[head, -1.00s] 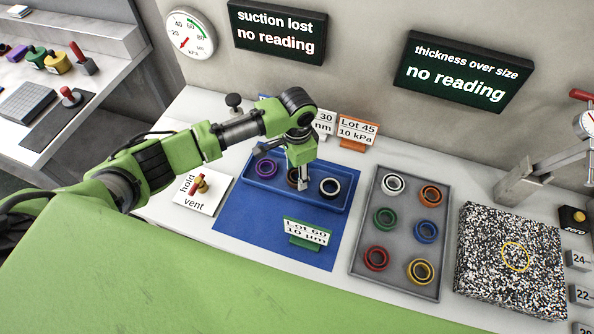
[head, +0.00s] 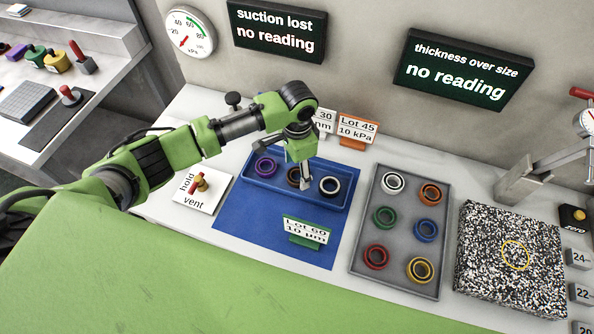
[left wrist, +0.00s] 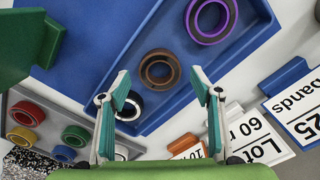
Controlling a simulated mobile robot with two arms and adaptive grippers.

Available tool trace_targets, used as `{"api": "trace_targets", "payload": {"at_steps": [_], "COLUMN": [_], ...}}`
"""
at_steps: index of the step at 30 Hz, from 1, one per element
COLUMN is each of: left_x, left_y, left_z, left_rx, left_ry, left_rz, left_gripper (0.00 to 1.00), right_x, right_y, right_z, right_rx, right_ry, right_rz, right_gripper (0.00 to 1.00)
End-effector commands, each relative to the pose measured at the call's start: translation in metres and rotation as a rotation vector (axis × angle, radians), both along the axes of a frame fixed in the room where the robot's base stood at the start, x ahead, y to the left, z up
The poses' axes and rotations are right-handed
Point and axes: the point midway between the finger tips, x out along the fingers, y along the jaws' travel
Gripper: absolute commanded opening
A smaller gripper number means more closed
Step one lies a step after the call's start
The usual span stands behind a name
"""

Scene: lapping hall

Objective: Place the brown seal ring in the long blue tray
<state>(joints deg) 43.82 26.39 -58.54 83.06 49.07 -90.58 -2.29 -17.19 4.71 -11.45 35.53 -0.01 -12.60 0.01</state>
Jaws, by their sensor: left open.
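The brown seal ring (head: 291,178) lies in the long blue tray (head: 310,200), between a purple ring (head: 256,167) on the left and a black ring (head: 322,190) on the right. My left gripper (head: 305,184) is just right of the brown ring and hides part of it in the head view. In the left wrist view the whole brown ring (left wrist: 145,72) shows flat on the tray floor (left wrist: 172,108), beyond the two spread, empty fingertips. One finger partly covers the black ring (left wrist: 136,111). My right gripper is in neither view.
A grey tray (head: 398,228) with several coloured rings stands to the right. A green lot sign (head: 306,230) stands on the blue mat (head: 245,225) in front. An orange-based sign (head: 356,130) stands behind. A hold/vent lever (head: 199,184) is at the left.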

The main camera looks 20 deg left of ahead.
Motion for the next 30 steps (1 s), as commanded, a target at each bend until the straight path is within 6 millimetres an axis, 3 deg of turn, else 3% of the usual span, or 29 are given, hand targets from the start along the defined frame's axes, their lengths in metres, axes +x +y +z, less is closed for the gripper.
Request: {"api": "trace_targets", "payload": {"at_steps": [9,15,30], "left_x": [0.001,0.000,0.000], "left_y": [0.000,-0.001,0.000], "left_z": [0.068,0.096,0.106], "left_rx": [-0.002,-0.001,-0.001], "left_ry": [-0.005,-0.001,0.001], "left_rz": [0.001,0.001,0.001], "left_gripper": [0.59,0.59,0.59], "right_x": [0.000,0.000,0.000], "right_y": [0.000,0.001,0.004], "right_z": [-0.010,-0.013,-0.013], "right_rx": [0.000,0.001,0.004], "right_ry": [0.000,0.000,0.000], "right_rz": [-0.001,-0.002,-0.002], "right_gripper": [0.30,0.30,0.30]}}
